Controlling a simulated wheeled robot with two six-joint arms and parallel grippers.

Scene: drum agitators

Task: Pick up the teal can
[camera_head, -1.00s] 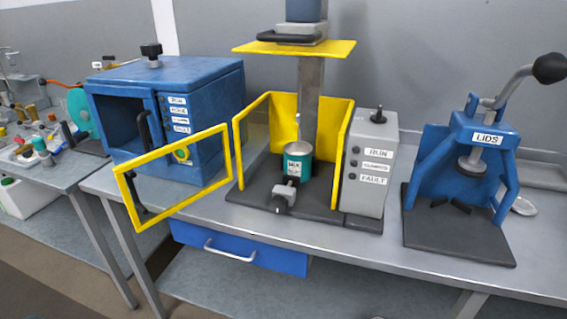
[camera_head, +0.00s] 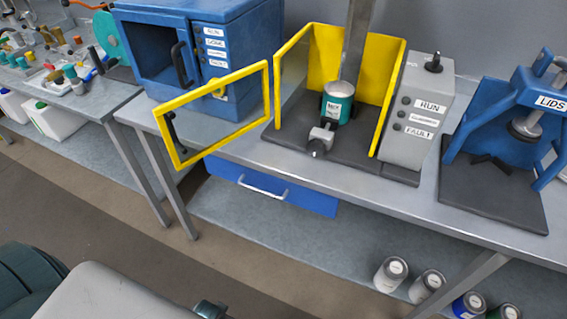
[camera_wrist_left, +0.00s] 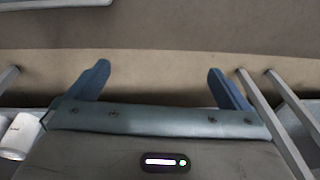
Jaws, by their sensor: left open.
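The teal can (camera_head: 338,106) stands upright inside the yellow-guarded agitator stand (camera_head: 400,170). It has a white label and sits in front of the grey post, behind a small grey clamp (camera_head: 320,138). My left gripper (camera_wrist_left: 160,74) is open and empty in the left wrist view, with bare floor between its fingers. The teal can does not show in that view. My right gripper is not in view.
The yellow-framed door (camera_head: 216,114) stands swung out left of the can. The blue cabinet (camera_head: 235,30), the grey control box (camera_head: 417,115) and the blue lid press (camera_head: 515,115) share the bench. Several cans, including a grey one (camera_head: 390,274), sit on the lower shelf.

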